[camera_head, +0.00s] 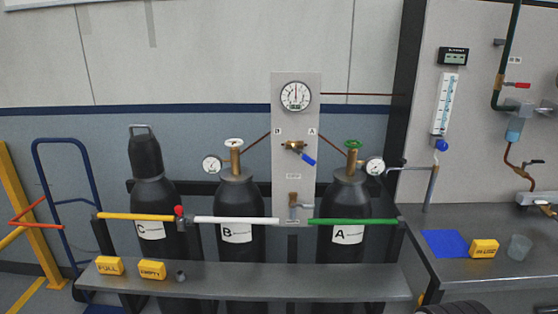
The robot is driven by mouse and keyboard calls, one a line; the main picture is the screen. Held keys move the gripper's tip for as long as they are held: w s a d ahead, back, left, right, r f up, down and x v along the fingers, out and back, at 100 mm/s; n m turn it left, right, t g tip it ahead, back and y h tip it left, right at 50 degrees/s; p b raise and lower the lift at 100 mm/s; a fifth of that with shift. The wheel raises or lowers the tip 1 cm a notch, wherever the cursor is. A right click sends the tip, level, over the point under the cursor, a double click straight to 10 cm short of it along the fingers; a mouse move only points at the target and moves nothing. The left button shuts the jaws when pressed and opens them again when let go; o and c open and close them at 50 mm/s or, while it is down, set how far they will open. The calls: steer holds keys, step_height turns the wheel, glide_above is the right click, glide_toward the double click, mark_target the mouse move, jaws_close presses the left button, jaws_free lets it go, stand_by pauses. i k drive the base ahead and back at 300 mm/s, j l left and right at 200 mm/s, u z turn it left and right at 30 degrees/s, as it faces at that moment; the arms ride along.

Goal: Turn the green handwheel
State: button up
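The green handwheel (353,143) sits on top of a brass valve (352,160) on black cylinder A (342,203), right of centre. A round gauge (375,166) sticks out to the right of that valve. The wheel looks level, with nothing touching it. My gripper cannot be made out; only a dark rounded part, perhaps mine, shows at the bottom edge right of centre.
Cylinder B (240,203) has a white handwheel (233,142); capped cylinder C (145,160) stands left. A coloured bar (345,221) and a grey shelf (240,278) cross in front. A panel (296,205) with a blue-handled valve stands between A and B. A bench (500,277) is at right.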

mark_target(351, 145)
steer(key=i+l+u, duration=0.1)
steer(key=i, duration=0.35)
steer(key=i+l+u, duration=0.1)
steer(key=i, duration=0.4)
steer(key=i+l+u, duration=0.1)
steer(key=i, duration=0.35)
